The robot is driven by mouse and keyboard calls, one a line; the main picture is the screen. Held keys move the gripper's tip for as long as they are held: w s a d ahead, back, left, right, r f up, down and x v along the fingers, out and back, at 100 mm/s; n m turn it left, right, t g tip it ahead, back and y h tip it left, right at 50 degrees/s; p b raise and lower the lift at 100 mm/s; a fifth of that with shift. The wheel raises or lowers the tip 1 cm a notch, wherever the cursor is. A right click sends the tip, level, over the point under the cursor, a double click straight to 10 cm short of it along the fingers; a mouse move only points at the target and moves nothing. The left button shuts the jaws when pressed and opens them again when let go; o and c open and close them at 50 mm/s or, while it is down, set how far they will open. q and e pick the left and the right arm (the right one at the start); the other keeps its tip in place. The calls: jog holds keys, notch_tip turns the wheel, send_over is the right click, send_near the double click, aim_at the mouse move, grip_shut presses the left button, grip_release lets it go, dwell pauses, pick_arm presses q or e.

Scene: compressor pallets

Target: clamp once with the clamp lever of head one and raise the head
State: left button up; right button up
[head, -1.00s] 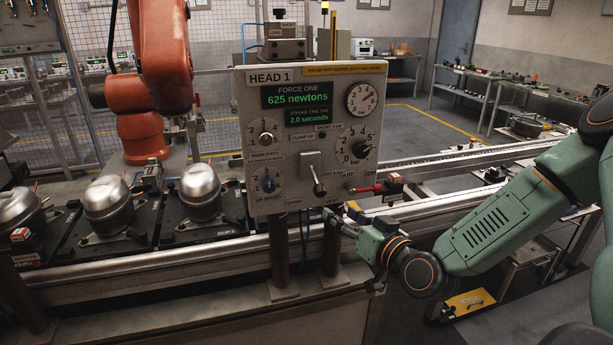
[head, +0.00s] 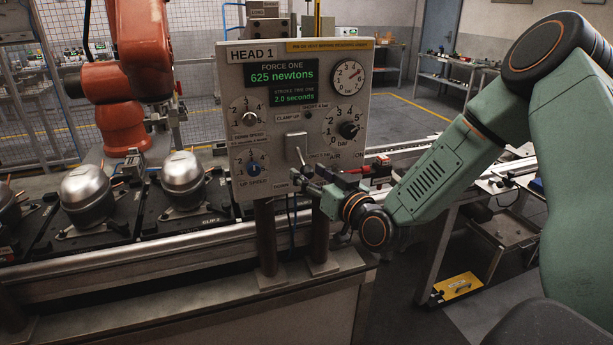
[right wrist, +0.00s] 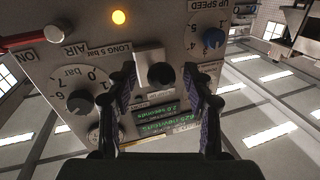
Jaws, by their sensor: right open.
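The grey HEAD 1 panel (head: 380,95) shows "625 newtons" and "2.0 seconds" in green. Its clamp lever (head: 303,158) sits low in the middle under the "CLAMP UP" label and slants downward. My right gripper (head: 311,183) is open just below and in front of the lever's end, which it partly hides. In the right wrist view the lever's round black knob (right wrist: 161,75) shows between the two spread fingers of the gripper (right wrist: 160,88). No clear contact shows. My left gripper is not in view.
Dials flank the lever, with the blue up-speed knob (head: 253,168) to its left. A red handle (head: 377,170) lies close behind my right gripper. Silver compressors (head: 88,190) stand on black pallets at left, before an orange robot arm (head: 143,50). An amber lamp (right wrist: 119,17) glows.

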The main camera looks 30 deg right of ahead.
jog(key=shift+w+r, duration=0.2)
jog(key=shift+w, duration=0.3)
jog(key=shift+w+a+f, duration=0.1)
jog(key=shift+w+f, duration=0.05)
jog(key=shift+w, duration=0.2)
jog(key=shift+s, duration=0.25)
jog(key=c, duration=0.5)
jog(key=shift+w, duration=0.1)
grip_shut()
